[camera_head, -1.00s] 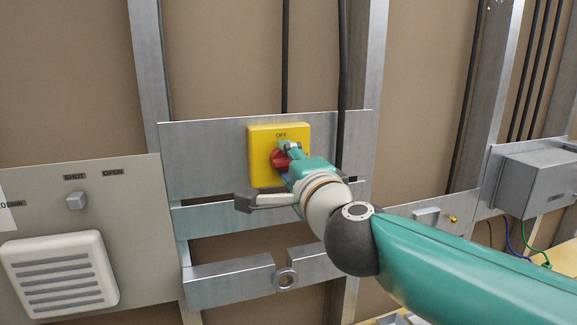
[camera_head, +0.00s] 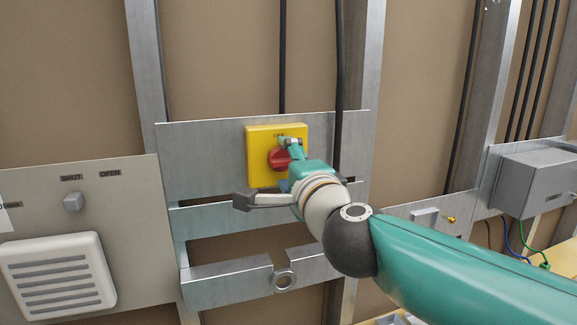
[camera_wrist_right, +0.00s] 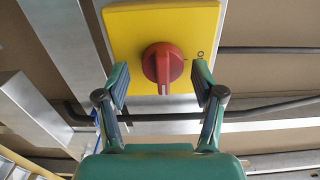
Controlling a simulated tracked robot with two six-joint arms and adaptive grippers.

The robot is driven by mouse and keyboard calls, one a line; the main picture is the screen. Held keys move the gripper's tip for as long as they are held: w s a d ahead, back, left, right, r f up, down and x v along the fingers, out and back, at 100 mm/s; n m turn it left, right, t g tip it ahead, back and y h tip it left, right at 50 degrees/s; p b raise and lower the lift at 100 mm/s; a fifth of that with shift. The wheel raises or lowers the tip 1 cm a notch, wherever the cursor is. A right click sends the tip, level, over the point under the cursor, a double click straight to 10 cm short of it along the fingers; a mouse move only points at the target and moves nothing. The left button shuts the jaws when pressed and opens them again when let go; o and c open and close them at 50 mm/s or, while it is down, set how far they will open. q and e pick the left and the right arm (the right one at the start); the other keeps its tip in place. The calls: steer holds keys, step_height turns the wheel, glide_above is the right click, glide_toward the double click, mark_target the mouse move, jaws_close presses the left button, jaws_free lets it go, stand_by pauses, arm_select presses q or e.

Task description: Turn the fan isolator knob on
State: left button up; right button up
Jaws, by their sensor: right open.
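The fan isolator is a yellow box (camera_head: 256,140) on a metal plate, with a red knob (camera_head: 278,160) on its face. The "OFF" label at its top is partly covered by a finger. My right gripper (camera_head: 286,164) is open at the box. In the right wrist view its fingertips (camera_wrist_right: 160,80) stand either side of the knob, with gaps. My left gripper is not in view.
At left is a panel with a square knob (camera_head: 73,201) marked "SHUT" and "OPEN", above a white vent grille (camera_head: 58,275). A bracket with a ring (camera_head: 284,280) is below the isolator. A grey box (camera_head: 545,180) with wires is at right. Black cables run above the isolator.

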steer(key=shift+s, duration=0.1)
steer(key=v, duration=1.1)
steer(key=shift+s, duration=0.35)
steer(key=shift+d, duration=0.15)
